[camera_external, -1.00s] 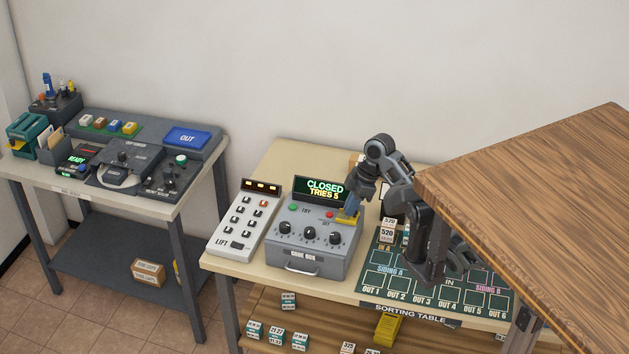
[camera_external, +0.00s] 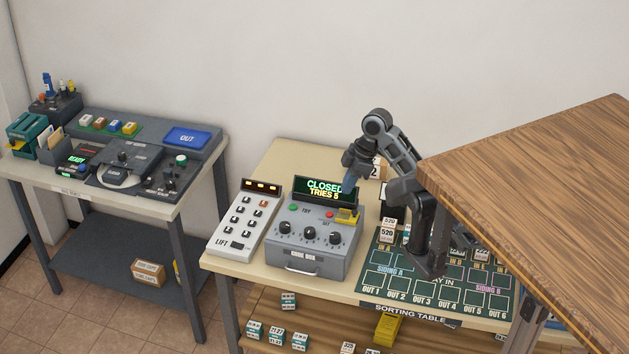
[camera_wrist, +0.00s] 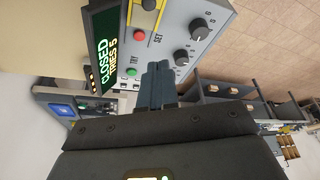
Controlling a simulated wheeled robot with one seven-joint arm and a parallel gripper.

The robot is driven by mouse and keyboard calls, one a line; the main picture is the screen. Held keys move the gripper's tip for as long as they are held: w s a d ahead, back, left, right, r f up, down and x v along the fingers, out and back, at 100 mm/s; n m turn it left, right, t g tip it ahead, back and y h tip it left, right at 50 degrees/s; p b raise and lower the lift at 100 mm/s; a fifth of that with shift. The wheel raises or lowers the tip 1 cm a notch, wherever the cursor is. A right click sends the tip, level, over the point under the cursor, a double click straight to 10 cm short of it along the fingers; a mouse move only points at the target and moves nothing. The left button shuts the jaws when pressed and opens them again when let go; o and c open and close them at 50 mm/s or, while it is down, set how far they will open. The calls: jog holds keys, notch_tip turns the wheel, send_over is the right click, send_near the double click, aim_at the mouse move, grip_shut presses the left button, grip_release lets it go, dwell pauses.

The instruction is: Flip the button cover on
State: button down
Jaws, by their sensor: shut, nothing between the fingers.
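The yellow button cover (camera_external: 347,216) is at the back right corner of the grey code box (camera_external: 305,262), right of the red button (camera_external: 330,214). It appears to lie low on the box top, though its exact angle is hard to tell. In the wrist view, part of the yellow cover (camera_wrist: 149,5) shows at the top edge. My gripper (camera_external: 347,188) is shut and empty, above and behind the cover and apart from it. Its fingers in the wrist view (camera_wrist: 158,70) point toward the box's panel, beside the green button (camera_wrist: 132,70).
The code box's display (camera_external: 325,190) reads CLOSED, TRIES 5, and stands close to my fingers. A white lift keypad (camera_external: 240,222) is left of the box. The sorting board (camera_external: 400,275) lies to the right. A wooden tabletop (camera_external: 540,190) rises in the right foreground.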

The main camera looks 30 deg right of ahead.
jog(key=shift+v, duration=1.25)
jog(key=s+a+f+m+t+y, duration=0.4)
jog(key=s+a+f+t+y, duration=0.1)
jog(key=f+t, duration=0.15)
jog(key=s+d+f+m+t+h, duration=0.3)
jog(key=s+d+f+m, duration=0.15)
jog(key=s, duration=0.45)
jog(key=s+d+f+m+t+h, duration=0.25)
jog(key=s+d+f+m, duration=0.2)
jog(key=s, duration=0.45)
jog(key=s+d+r+h, duration=0.1)
jog(key=s+d+r, duration=0.1)
jog(key=s, duration=0.9)
jog(key=s+d+r+m+t+h, duration=0.1)
jog(key=s+d+r+h, duration=0.1)
jog(key=s, duration=0.9)
jog(key=shift+d+r+t, duration=0.3)
jog(key=shift+d+r, duration=0.4)
jog(key=shift+d, duration=0.2)
